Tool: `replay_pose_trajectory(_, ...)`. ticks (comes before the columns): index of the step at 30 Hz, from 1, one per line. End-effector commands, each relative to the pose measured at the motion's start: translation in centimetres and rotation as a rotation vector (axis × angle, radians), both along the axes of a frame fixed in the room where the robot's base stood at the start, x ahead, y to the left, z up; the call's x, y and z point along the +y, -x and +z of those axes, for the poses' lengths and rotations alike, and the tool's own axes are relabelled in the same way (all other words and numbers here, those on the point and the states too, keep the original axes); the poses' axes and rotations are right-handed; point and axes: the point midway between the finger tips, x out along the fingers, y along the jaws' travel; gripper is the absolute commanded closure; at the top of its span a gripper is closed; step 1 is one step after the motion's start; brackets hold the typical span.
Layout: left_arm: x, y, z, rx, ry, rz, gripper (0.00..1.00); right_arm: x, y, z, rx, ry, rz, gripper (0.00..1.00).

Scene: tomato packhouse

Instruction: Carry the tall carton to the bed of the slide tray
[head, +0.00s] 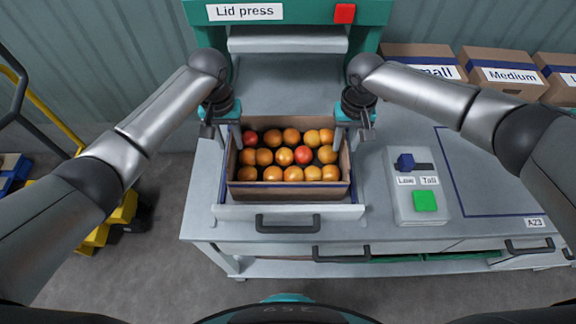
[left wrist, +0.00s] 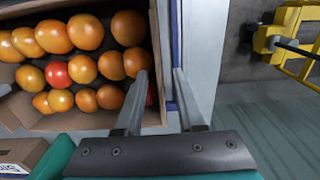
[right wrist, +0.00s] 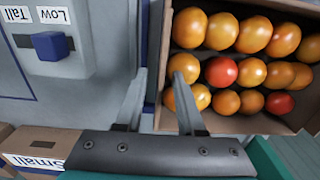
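The tall carton (head: 290,191) is open-topped brown cardboard, filled with orange and red tomatoes. It stands upright on the bed of the slide tray (head: 232,212), behind the tray's front panel and dark handle. My left gripper (head: 222,138) is at the carton's left wall. In the left wrist view its fingers (left wrist: 158,88) straddle that wall, one over the tomatoes and one outside, with gaps. My right gripper (head: 350,138) is at the right wall. In the right wrist view its fingers (right wrist: 162,75) straddle the wall, also apart. The carton's underside is hidden.
The lid press (head: 290,40) with a red button stands behind the carton. A control box (head: 405,208) with a blue knob above "Low" and a green button sits to the right. Beyond it is a clear blue-outlined area (head: 480,195). Labelled cartons (head: 500,75) stand at back right.

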Motion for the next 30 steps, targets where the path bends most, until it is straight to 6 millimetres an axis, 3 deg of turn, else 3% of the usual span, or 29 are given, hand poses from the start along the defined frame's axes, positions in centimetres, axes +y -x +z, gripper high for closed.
replay_pose_trajectory(15,0.1,-0.1,9.8,-0.005,-0.001,0.001,0.62,0.1,0.0,0.0,0.0,-0.001,0.001,0.62)
replay_pose_trajectory(23,0.1,0.0,11.2,-0.001,-0.001,0.001,0.62,0.0,0.0,0.7,0.0,-0.001,0.0,0.62)
replay_pose_trajectory(30,0.1,-0.1,11.2,-0.001,-0.001,0.001,0.62,0.0,-0.1,4.9,-0.004,-0.002,0.002,0.62)
